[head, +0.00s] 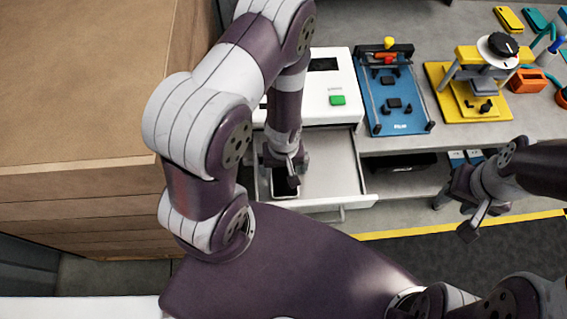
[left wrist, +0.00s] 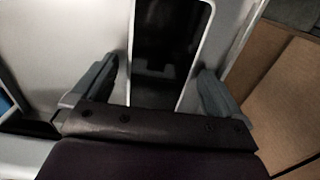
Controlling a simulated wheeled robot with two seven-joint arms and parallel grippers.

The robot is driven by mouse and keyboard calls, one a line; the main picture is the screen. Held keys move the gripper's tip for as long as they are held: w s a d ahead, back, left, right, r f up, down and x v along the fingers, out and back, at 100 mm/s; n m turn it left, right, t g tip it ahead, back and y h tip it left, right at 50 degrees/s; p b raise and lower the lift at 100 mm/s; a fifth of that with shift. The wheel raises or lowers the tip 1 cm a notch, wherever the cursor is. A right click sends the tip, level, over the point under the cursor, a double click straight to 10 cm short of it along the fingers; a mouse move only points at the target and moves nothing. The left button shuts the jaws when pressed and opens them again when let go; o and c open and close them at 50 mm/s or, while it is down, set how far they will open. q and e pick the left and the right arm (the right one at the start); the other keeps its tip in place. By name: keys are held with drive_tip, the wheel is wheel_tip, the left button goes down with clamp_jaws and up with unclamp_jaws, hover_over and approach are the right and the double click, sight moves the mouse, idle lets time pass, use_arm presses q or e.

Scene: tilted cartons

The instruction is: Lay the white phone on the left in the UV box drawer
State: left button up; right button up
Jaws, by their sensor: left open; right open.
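The white phone (head: 286,188), dark screen up with a pale rim, lies in the left part of the open drawer (head: 330,165) of the white UV box (head: 336,84). My left gripper (head: 284,172) is inside the drawer area just over the phone and partly hides it. In the left wrist view the phone (left wrist: 172,40) runs between the two open fingers of my left gripper (left wrist: 160,80), with a gap on each side. My right gripper (head: 457,217) is open and empty, off to the right in front of the bench.
Stacked cartons (head: 80,110) rise close on the left of the drawer. A blue fixture (head: 397,95) and a yellow press (head: 470,88) stand on the bench to the right. The drawer's right part is bare. A yellow line (head: 440,228) marks the floor.

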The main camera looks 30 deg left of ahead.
use_arm(q)
wheel_tip(320, 180, up, 13)
drive_tip(key=shift+f+b, duration=0.15)
drive_tip(key=shift+b, duration=0.15)
idle(0.4)
wheel_tip(320, 180, up, 4)
drive_tip(key=m+t+b, duration=0.1)
drive_tip(key=m+b, duration=0.3)
drive_tip(key=m, duration=0.2)
drive_tip(key=shift+w+a+m, duration=0.1)
drive_tip(key=shift+m, duration=0.2)
